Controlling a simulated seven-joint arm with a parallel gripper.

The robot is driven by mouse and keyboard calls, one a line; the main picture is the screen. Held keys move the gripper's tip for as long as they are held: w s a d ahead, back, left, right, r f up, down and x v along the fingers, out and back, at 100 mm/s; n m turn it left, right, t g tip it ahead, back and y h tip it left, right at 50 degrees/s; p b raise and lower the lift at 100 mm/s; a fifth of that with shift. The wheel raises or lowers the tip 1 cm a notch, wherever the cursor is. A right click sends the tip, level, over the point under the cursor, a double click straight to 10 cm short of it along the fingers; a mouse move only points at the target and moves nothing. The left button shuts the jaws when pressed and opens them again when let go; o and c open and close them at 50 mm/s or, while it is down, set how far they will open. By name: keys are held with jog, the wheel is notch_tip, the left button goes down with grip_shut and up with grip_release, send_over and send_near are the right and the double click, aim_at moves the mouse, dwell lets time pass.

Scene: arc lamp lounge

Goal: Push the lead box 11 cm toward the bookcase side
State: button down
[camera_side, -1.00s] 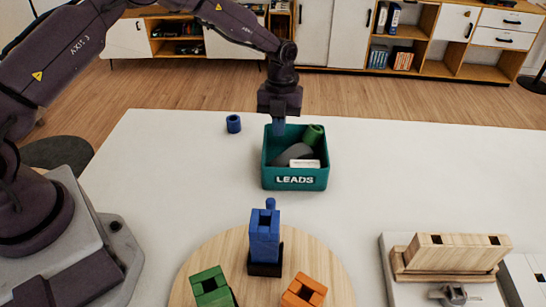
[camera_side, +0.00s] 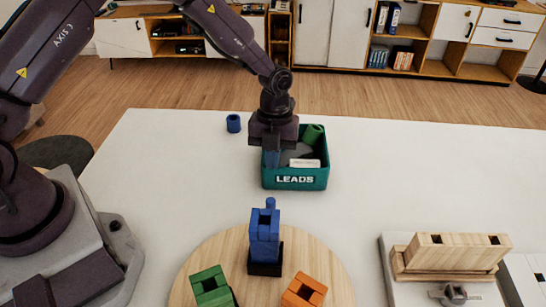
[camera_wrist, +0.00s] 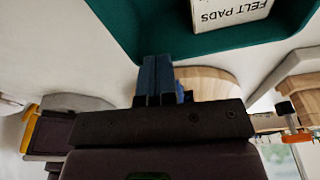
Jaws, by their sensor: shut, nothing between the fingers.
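The lead box is a teal open box (camera_side: 318,181) lettered LEADS, standing upright on the white table. It fills the top of the wrist view (camera_wrist: 150,30). Inside are a green roll (camera_side: 314,133), a dark grey item and a white carton (camera_side: 304,163), labelled FELT PADS in the wrist view (camera_wrist: 232,12). My gripper (camera_side: 271,160) is shut and empty, its blue fingers low at the left part of the box. In the wrist view its fingers (camera_wrist: 158,62) overlap the box's edge. I cannot tell whether they touch the wall or are inside it.
A blue cylinder (camera_side: 233,123) stands left of the box. In front, a round wooden board (camera_side: 221,254) holds blue, green and orange block pieces. A wooden block rack (camera_side: 450,256) is at front right. Bookcase shelving (camera_side: 420,40) lines the back. The table right of the box is clear.

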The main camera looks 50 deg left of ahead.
jog(key=shift+a+f, duration=0.1)
jog(key=shift+f, duration=0.15)
jog(key=w+a, duration=0.8)
jog(key=shift+w, duration=0.4)
